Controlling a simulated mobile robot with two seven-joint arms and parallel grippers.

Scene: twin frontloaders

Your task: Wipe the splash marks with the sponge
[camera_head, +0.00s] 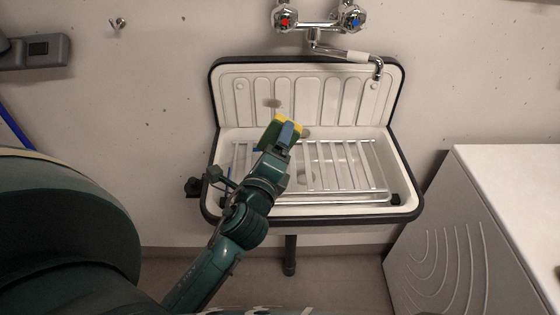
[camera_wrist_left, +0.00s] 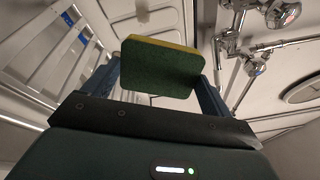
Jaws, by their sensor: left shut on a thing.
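The sponge (camera_head: 289,119), yellow on one side and dark green on the other, is held in my left gripper (camera_head: 281,133) above the back of the sink. In the left wrist view the sponge (camera_wrist_left: 162,68) sits between the two fingers, its green face towards the camera. One grey-brown splash mark (camera_head: 272,103) shows on the sink's ribbed backsplash, just above and left of the sponge. Another mark (camera_head: 306,132) shows just right of the sponge, low on the backsplash. A mark also shows in the left wrist view (camera_wrist_left: 142,10). I cannot tell whether the sponge touches the surface. My right gripper is out of view.
The white sink (camera_head: 407,203) has a dark rim and a wire rack (camera_head: 350,170) over its basin. The tap (camera_head: 345,54) with red and blue knobs reaches over the backsplash's upper right. A white front-loading machine (camera_head: 450,235) stands at the right.

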